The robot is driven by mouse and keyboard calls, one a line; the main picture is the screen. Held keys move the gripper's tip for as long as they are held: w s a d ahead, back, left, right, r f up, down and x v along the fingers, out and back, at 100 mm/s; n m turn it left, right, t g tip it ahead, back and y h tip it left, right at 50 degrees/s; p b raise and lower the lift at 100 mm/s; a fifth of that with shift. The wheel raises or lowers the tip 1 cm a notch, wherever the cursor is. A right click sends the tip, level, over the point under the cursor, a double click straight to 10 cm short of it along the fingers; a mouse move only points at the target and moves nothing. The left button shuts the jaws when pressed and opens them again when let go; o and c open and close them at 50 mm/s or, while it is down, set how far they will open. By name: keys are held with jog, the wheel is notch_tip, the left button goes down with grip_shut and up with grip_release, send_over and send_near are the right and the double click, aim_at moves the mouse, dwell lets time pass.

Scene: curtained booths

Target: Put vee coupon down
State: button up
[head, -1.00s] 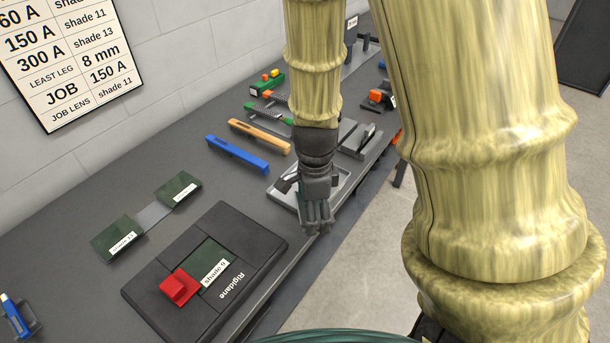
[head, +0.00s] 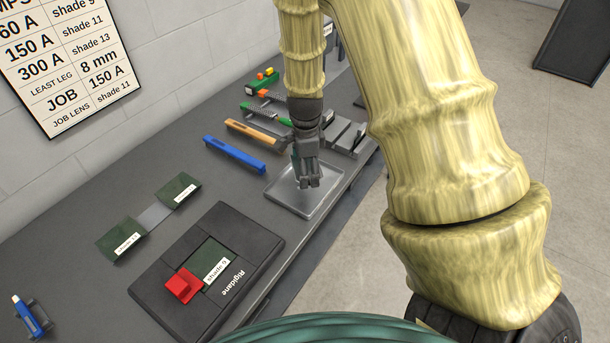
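My gripper (head: 309,184) points down over a shallow grey metal tray (head: 287,198) near the bench's front edge in the head view. Its fingers look close together. I cannot see whether anything is between them, nor whether the fingertips touch the tray. I cannot make out a vee coupon for certain. A grey metal piece with raised bars (head: 349,138) lies just behind the tray, partly hidden by my gripper. The visible part of the tray floor looks bare.
A black Rigidane case (head: 235,286) with a red block (head: 183,285) lies in front. Blue (head: 235,154) and tan (head: 254,134) bars lie left of the tray. Bench space between the plates and bars is clear.

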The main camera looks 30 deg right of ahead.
jog(key=shift+f+p, duration=0.65)
jog(key=shift+f, duration=1.05)
jog(key=shift+f, duration=0.1)
jog(key=o, duration=1.1)
notch_tip(320, 180, up, 12)
jog(key=b, duration=0.2)
jog(key=shift+b, duration=0.3)
jog(key=shift+a, duration=0.1)
